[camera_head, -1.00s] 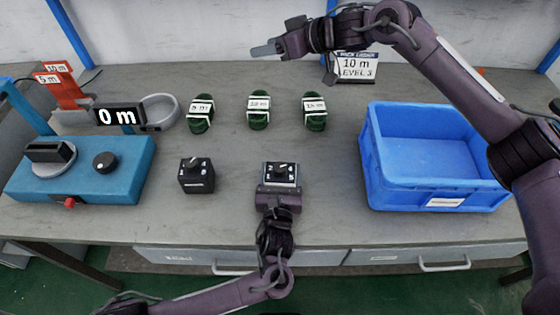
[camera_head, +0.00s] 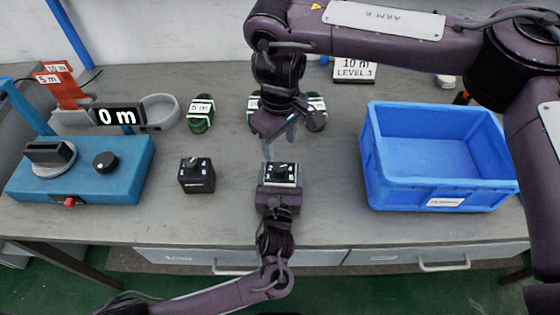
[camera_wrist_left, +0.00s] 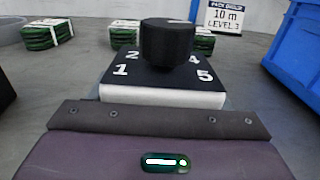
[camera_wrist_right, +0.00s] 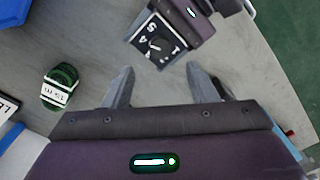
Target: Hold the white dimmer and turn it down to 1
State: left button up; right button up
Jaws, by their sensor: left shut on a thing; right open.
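The white dimmer (camera_head: 281,179) has a black top face with white numbers, white sides and a black knob. It stands upright on the table at the middle front. My left gripper (camera_head: 279,188) is shut on its near side. In the left wrist view, the dimmer's white side (camera_wrist_left: 160,96) is right ahead of the jaws, with the knob (camera_wrist_left: 167,42) above the numbers. My right gripper (camera_head: 285,140) is open, pointing down just behind and above the dimmer. In the right wrist view, the dimmer (camera_wrist_right: 152,42) lies beyond the two open fingers. The knob's exact setting is unclear.
A black dimmer (camera_head: 196,180) stands to the left. Green cable coils (camera_head: 200,114) lie behind, two partly hidden by my right arm. A blue bin (camera_head: 440,186) is at the right. A blue measuring machine (camera_head: 125,165) with a "0 m" display (camera_head: 118,116) is at the left.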

aim_at(280, 167)
notch_tip(280, 167, down, 8)
jog(key=shift+r, duration=0.1)
jog(key=shift+c, duration=0.2)
jog(key=c, duration=0.9)
